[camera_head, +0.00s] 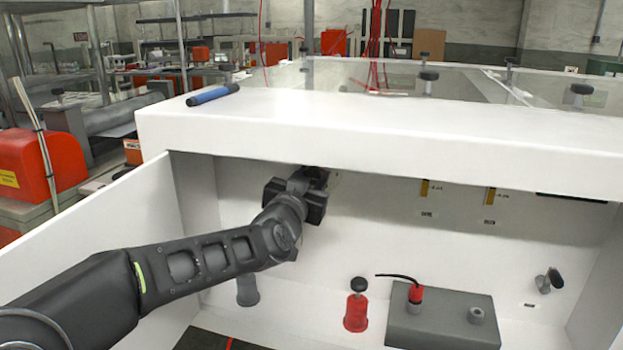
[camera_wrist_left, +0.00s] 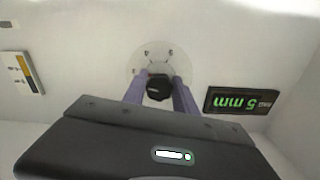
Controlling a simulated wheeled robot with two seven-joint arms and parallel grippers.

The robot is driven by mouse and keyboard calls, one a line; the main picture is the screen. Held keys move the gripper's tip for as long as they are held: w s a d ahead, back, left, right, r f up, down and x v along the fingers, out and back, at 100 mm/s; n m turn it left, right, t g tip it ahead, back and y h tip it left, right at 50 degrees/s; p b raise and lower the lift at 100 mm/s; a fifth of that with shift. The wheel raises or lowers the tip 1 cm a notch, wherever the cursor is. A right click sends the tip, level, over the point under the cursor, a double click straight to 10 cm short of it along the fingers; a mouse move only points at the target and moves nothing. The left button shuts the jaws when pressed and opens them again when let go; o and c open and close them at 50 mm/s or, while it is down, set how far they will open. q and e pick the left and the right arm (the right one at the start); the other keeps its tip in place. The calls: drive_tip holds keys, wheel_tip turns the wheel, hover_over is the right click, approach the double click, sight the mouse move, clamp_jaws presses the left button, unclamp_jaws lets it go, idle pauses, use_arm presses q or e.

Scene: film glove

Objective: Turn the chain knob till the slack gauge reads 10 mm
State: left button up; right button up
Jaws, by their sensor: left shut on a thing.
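The chain knob (camera_wrist_left: 158,88) is small and black, on a round clear plate on the white back wall in the left wrist view. My left gripper (camera_wrist_left: 160,92) has its two purple fingers closed on the sides of this knob. The slack gauge (camera_wrist_left: 241,101) is a dark display to the right of the knob, with green digits upside down in this view; it appears to read 5 mm. In the head view my left gripper (camera_head: 316,178) reaches under the white top, and its fingers and the knob are hidden there. My right gripper is not in view.
A yellow-marked scale (camera_wrist_left: 22,72) is left of the knob in the wrist view. In the head view the white top (camera_head: 380,118) overhangs the recess.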

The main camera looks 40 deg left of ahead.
use_arm(q)
clamp_jaws()
drive_tip(key=shift+f+n, duration=0.1)
drive_tip(key=shift+n, duration=0.3)
drive_tip(key=n+b, duration=0.2)
drive_tip(key=n, duration=0.2)
drive_tip(key=shift+d+b, duration=0.1)
drive_tip(key=shift+b, duration=0.3)
drive_tip(key=n+b, duration=0.1)
drive_tip(key=n, duration=0.2)
drive_tip(key=shift+n+b, duration=0.3)
drive_tip(key=shift+n, duration=0.7)
drive_tip(key=o, duration=0.8)
unclamp_jaws()
drive_tip(key=shift+c, duration=0.2)
